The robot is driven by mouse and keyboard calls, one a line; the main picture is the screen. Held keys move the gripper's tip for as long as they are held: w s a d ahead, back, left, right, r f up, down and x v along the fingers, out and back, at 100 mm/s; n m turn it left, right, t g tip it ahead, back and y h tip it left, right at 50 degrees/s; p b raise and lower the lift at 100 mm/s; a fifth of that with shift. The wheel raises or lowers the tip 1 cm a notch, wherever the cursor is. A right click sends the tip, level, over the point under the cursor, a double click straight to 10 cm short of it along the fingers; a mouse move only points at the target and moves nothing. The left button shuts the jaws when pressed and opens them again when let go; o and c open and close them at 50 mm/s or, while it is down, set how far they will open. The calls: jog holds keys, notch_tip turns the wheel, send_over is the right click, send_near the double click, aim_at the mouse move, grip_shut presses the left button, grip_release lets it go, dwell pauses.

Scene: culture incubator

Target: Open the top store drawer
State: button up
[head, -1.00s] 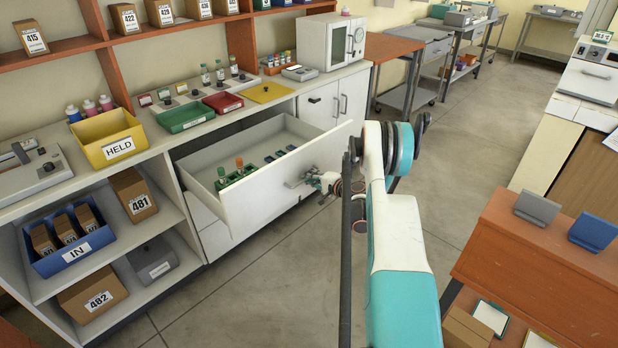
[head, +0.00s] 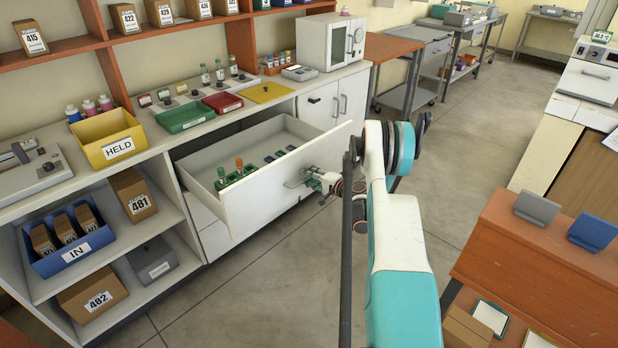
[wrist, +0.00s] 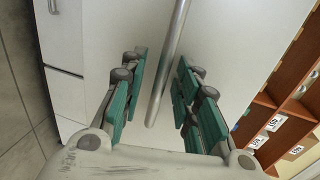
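The top store drawer (head: 262,196) is pulled far out of the counter, its white front facing my arm. Inside it, vials with green and orange caps (head: 239,163) stand in a holder, with several dark slots beside them. My gripper (head: 314,180) is at the drawer front, by the bar handle (head: 295,184). In the wrist view, the handle (wrist: 168,65) runs between the two green-padded fingers of my gripper (wrist: 160,90). The fingers stand apart with a gap on each side of the bar, so the gripper is open around it.
A yellow HELD bin (head: 105,140), a green tray (head: 186,116) and a red tray (head: 222,103) sit on the counter. Below are a blue IN bin (head: 68,255) and boxes. An orange table (head: 545,265) stands at right. The floor between is clear.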

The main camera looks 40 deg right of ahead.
jog(key=a+v, duration=0.1)
jog(key=v, duration=1)
jog(key=shift+s+d, duration=0.35)
jog(key=shift+d, duration=0.1)
